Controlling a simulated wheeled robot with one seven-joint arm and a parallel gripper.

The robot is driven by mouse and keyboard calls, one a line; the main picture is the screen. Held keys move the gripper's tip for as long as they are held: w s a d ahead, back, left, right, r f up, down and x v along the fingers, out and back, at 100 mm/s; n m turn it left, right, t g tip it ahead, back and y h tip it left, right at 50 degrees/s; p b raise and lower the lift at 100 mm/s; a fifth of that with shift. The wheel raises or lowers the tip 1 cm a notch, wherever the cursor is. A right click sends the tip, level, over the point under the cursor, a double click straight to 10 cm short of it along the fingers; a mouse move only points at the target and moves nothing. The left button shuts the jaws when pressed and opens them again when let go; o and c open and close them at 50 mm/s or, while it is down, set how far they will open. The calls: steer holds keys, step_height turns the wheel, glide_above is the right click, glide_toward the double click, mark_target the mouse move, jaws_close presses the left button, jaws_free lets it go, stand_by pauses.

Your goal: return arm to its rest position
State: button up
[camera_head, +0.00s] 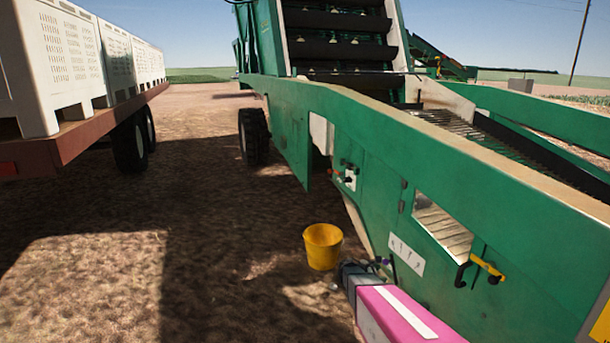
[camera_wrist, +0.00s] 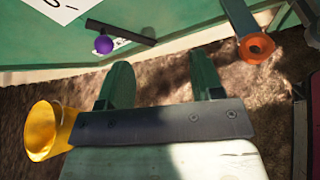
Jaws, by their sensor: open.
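My gripper (camera_wrist: 162,78) shows in the wrist view as a dark bar with two green fingers set well apart. Nothing is between the fingers. In the head view my arm reaches in low at the bottom, close beside the green machine (camera_head: 310,120), and its end is small and partly hidden there. A purple knob (camera_wrist: 103,44) on a dark bar lies ahead and left of the fingers in the wrist view. An orange ring-shaped part (camera_wrist: 257,47) is to their right. Neither touches the fingers.
A yellow bucket (camera_head: 323,246) stands on the ground left of my arm's end; it also shows in the wrist view (camera_wrist: 42,132). A trailer (camera_head: 85,138) with white crates (camera_head: 70,60) stands at the left. Bare ground lies between trailer and machine.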

steer(key=s+a+r+m+g+y, duration=0.1)
steer(key=s+a+r+m+y, duration=0.3)
steer(key=s+m, duration=0.2)
steer(key=s+a+r+m+g+y, duration=0.1)
steer(key=s+a+r+m+y, duration=0.3)
steer(key=s, duration=0.5)
steer(key=s+a+r+m+g+y, duration=0.2)
steer(key=s+a+r+m+y, duration=0.2)
steer(key=s+a+m, duration=0.2)
steer(key=s+m, duration=0.2)
steer(key=m, duration=0.1)
steer(key=shift+s+a+y, duration=0.2)
steer(key=shift+s+y, duration=0.15)
steer(key=shift+y, duration=0.05)
steer(key=shift+r, duration=0.1)
